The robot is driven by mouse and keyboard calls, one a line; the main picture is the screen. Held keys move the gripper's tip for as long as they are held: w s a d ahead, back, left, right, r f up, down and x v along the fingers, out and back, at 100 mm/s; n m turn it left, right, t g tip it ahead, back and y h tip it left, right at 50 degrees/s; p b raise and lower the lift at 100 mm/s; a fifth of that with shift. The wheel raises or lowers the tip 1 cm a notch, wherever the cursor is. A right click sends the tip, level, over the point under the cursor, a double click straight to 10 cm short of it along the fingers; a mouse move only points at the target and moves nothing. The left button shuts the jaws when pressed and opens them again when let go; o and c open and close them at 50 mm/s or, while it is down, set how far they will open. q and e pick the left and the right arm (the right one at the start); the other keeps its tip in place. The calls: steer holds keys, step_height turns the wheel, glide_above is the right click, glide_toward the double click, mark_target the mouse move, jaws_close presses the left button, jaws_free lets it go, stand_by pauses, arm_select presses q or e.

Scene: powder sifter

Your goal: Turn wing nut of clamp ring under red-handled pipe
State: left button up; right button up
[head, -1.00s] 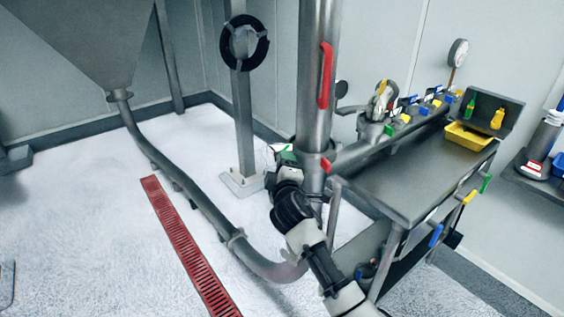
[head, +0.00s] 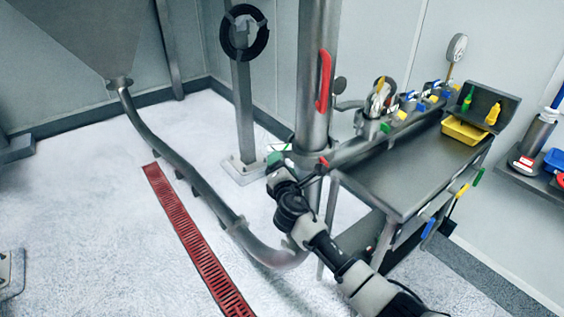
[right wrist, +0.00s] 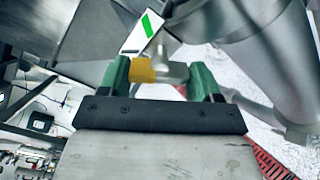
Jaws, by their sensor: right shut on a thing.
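The vertical steel pipe (head: 311,115) carries a red handle (head: 324,80) and stands right of the head view's middle. The clamp ring (head: 308,158) is around its lower part, partly hidden by my right arm. My right gripper (head: 277,161) is at the ring's left side. In the right wrist view, its green fingers (right wrist: 160,80) are closed around the wing nut (right wrist: 172,72), a grey metal piece with a yellow piece (right wrist: 142,69) beside it. The exact contact is hard to see. My left gripper is not in view.
A steel table (head: 405,175) with a yellow tray (head: 466,130) stands right of the pipe. A curved hose (head: 185,172) runs from the hopper (head: 75,35) toward the pipe's foot. A red floor drain (head: 190,235) crosses open white floor. A post (head: 243,120) stands behind.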

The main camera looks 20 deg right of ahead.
steer(key=shift+n+p, duration=0.4)
steer(key=shift+n, duration=0.6)
steer(key=o, duration=0.6)
steer(key=shift+o, duration=0.2)
steer(key=shift+s, duration=0.1)
steer(key=s+a+b, duration=0.1)
steer(key=s+a, duration=0.1)
steer(key=s, duration=0.8)
steer(key=shift+s, duration=0.25)
